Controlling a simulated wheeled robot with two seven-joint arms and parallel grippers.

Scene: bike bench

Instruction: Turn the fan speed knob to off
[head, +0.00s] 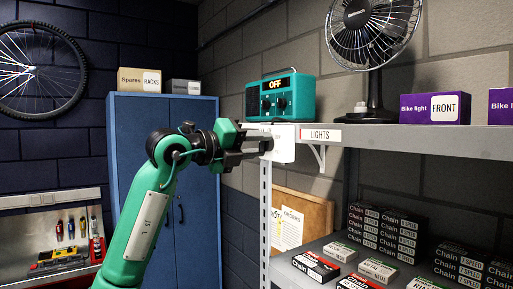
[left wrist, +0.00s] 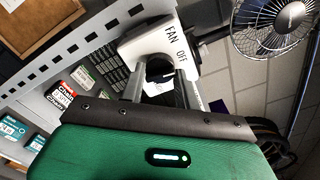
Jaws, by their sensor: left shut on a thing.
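The white fan control box (head: 286,147) is fixed at the end of the upper shelf; in the left wrist view its face (left wrist: 170,42) carries the words FAN and OFF. My left gripper (head: 268,142) reaches to the box from the left, with its fingertips at the face. In the left wrist view the two fingers (left wrist: 161,84) stand either side of a dark knob at the box and are shut on it. The knob's pointer is too hidden to read. The black desk fan (head: 375,55) stands on the shelf; it also shows in the left wrist view (left wrist: 275,28). My right gripper is not in view.
A teal radio (head: 281,97) with an OFF display stands on the upper shelf (head: 420,140), just above the box. Purple bike light boxes (head: 436,108) are further right. Chain boxes (head: 385,237) fill the lower shelf. A blue cabinet (head: 165,150) stands behind my arm.

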